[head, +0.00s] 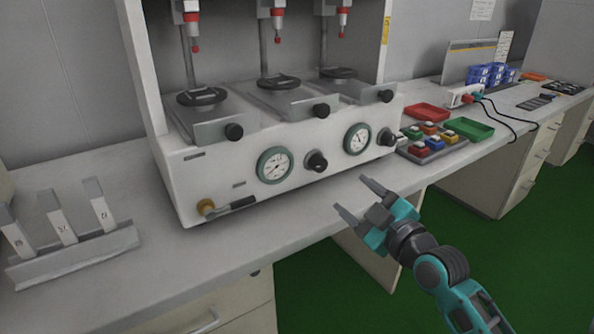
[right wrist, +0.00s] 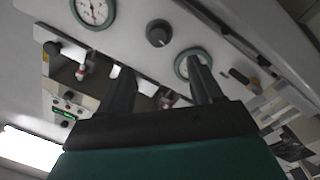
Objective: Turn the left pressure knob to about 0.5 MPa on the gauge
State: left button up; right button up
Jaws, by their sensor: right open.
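The left pressure knob (head: 316,161) is black and round, on the white machine's front panel between two green-rimmed gauges. It also shows in the right wrist view (right wrist: 158,33), beyond my fingers. The left gauge (head: 275,166) has a white dial; its value is too small to read. In the right wrist view a finger partly covers this gauge (right wrist: 188,58). The right gauge (head: 357,139) and right knob (head: 387,137) are farther right. My right gripper (head: 351,196) is open and empty, in front of and below the panel, apart from the knob. My left gripper is out of view.
A brass valve with a dark lever (head: 207,207) sticks out at the panel's lower left. A holder with upright labelled pieces (head: 75,255) stands at left. A button box (head: 432,147) and red and green trays lie right of the machine. The counter strip before the panel is clear.

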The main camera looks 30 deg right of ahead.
aim_at(321, 166)
jog(key=w+b, duration=0.1)
jog(key=w, duration=1)
jog(key=shift+w, duration=0.35)
jog(key=shift+w+r+b, duration=0.1)
jog(key=shift+w+b, duration=0.2)
jog(key=shift+w, duration=0.25)
jog(key=shift+c, duration=0.2)
